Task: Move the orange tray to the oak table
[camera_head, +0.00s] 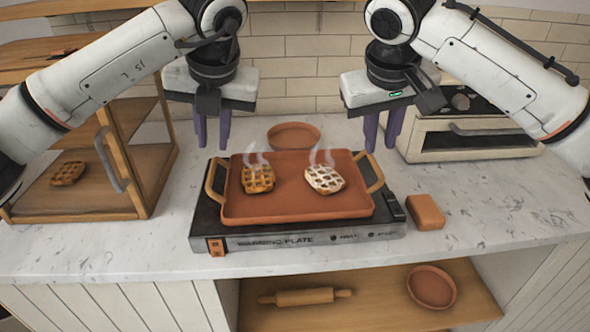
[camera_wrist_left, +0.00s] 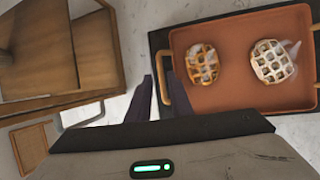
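The orange tray (camera_head: 300,206) lies on the black warming plate (camera_head: 297,241) on the marble counter. It carries two steaming waffles, a brown one (camera_head: 258,179) and a white-topped one (camera_head: 324,179). Its wooden handles are at the left (camera_head: 214,181) and right (camera_head: 371,172). My left gripper (camera_head: 211,130) is open and empty, fingers down, above and behind the left handle. In the left wrist view its fingers (camera_wrist_left: 153,97) appear beside the tray (camera_wrist_left: 235,85). My right gripper (camera_head: 382,130) is open and empty above the right handle. I cannot identify an oak table.
A wooden display case (camera_head: 140,150) with a waffle stands close on the left. A small oven (camera_head: 470,135) stands at the back right. A round terracotta dish (camera_head: 293,135) is behind the tray, and an orange-brown block (camera_head: 425,212) right of the plate. The front counter edge is clear.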

